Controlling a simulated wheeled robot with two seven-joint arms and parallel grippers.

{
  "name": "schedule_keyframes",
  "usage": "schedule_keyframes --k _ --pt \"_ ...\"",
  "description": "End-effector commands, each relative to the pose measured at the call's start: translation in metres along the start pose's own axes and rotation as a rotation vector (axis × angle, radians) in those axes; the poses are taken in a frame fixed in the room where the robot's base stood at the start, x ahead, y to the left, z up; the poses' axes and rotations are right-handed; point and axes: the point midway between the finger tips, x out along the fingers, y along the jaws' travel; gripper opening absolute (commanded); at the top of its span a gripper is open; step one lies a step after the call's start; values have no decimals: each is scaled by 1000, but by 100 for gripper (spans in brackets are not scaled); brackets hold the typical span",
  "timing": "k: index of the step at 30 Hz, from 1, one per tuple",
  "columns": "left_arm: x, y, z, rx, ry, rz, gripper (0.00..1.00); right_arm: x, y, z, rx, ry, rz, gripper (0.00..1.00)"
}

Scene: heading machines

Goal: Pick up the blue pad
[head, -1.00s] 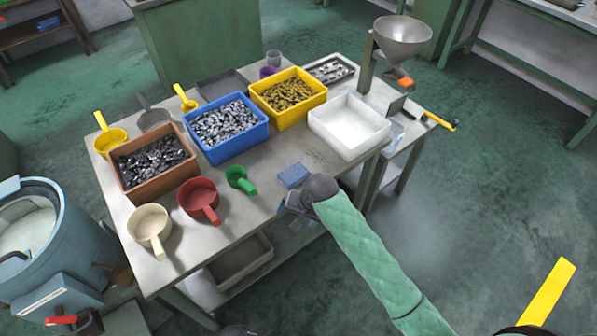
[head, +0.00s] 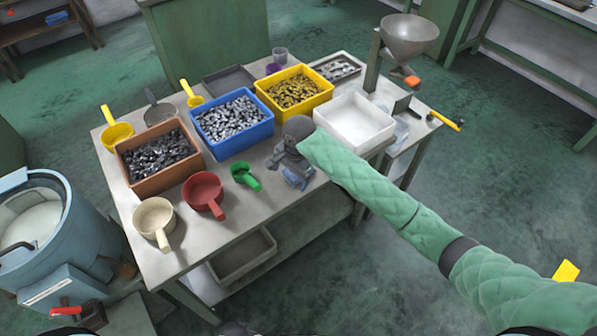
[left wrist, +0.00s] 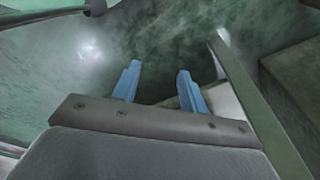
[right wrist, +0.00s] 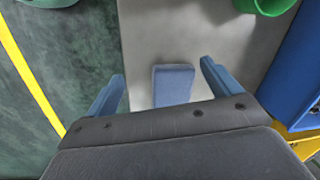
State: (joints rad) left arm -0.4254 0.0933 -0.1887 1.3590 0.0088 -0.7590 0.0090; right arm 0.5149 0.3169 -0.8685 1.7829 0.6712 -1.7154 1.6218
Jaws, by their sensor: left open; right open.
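The blue pad (right wrist: 173,86) lies flat on the grey table, and the right wrist view shows it between the two blue fingers of my right gripper (right wrist: 162,72). The fingers are apart and do not appear to touch it. In the head view my right gripper (head: 291,177) is over the table's near right part and largely hides the pad. My left gripper (left wrist: 157,78) is open and empty in the left wrist view, away from the pad.
On the table (head: 243,201) stand a green scoop (head: 244,176), a red scoop (head: 204,193), a blue bin (head: 232,124), a yellow bin (head: 294,91) and a white tray (head: 354,123). A metal funnel (head: 409,39) stands at the right.

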Motion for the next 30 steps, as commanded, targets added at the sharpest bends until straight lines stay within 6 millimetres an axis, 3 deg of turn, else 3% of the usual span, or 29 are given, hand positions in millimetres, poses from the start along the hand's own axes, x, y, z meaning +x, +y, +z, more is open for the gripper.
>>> schedule_keyframes --k 6,14,20,25,30 --pt "0 13 1 -7 -1 13 43 -23 -16 -33 156 47 79 89" --pt "0 11 0 -5 0 11 43 -38 -22 -52 265 81 126 89" --pt "-1 0 2 2 13 0 43 -27 -20 -55 276 83 133 89" --pt "13 -10 18 8 4 -11 43 -13 -18 -56 275 83 131 89" --pt "24 -4 16 8 21 -6 43 -5 -16 -58 275 83 131 89"
